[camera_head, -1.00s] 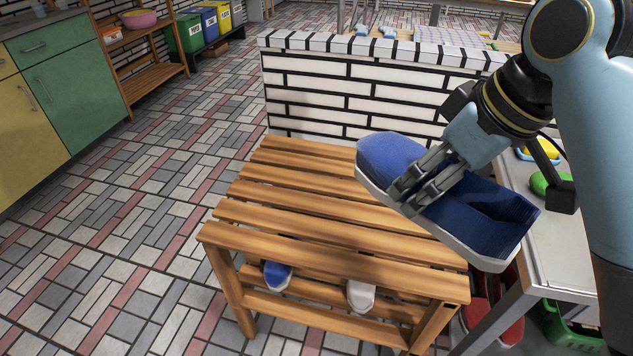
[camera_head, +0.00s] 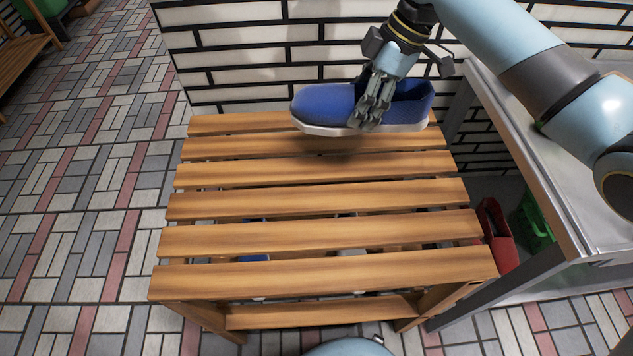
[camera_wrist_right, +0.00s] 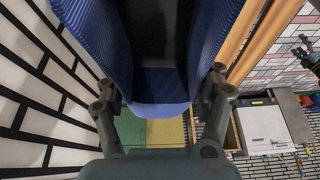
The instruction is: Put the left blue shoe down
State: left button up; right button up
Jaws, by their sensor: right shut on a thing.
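The blue shoe (camera_head: 325,103) with a white sole is above the far part of the slatted wooden bench (camera_head: 320,238), its toe to the left. My right gripper (camera_head: 368,118) is shut on it around the middle. A shadow lies on the slats just under the shoe; a small gap seems to remain between them. In the right wrist view the shoe (camera_wrist_right: 150,108) fills the top middle between the two fingers.
A white brick wall (camera_head: 250,60) stands right behind the bench. A grey table (camera_head: 520,150) is at the right, with a red container (camera_head: 497,235) and a green crate (camera_head: 535,220) beneath it. Other items show dimly below the slats. The bench top is otherwise bare.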

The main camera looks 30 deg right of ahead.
jog(key=shift+d+f, duration=0.5)
jog(key=shift+d, duration=0.4)
jog(key=shift+d+f, duration=0.15)
jog(key=shift+f, duration=0.05)
jog(key=shift+n, duration=0.3)
jog(key=a+f, duration=0.2)
jog(key=a, duration=0.1)
jog(key=a+f, duration=0.2)
jog(key=a, duration=0.2)
jog(key=s+a+f+b, duration=0.1)
jog(key=a+f, duration=0.2)
jog(key=a, duration=0.1)
jog(key=shift+a, duration=0.1)
notch_tip(320, 180, down, 4)
jog(key=shift+b, duration=0.5)
pick_arm(q)
jog(key=shift+s+a+f, duration=0.1)
jog(key=shift+s+f, duration=0.2)
jog(key=shift+f, duration=0.3)
jog(key=shift+s+a+f, duration=0.1)
jog(key=shift+s+f, duration=0.2)
jog(key=shift+f, duration=0.25)
pick_arm(e)
jog(key=o, duration=1.4)
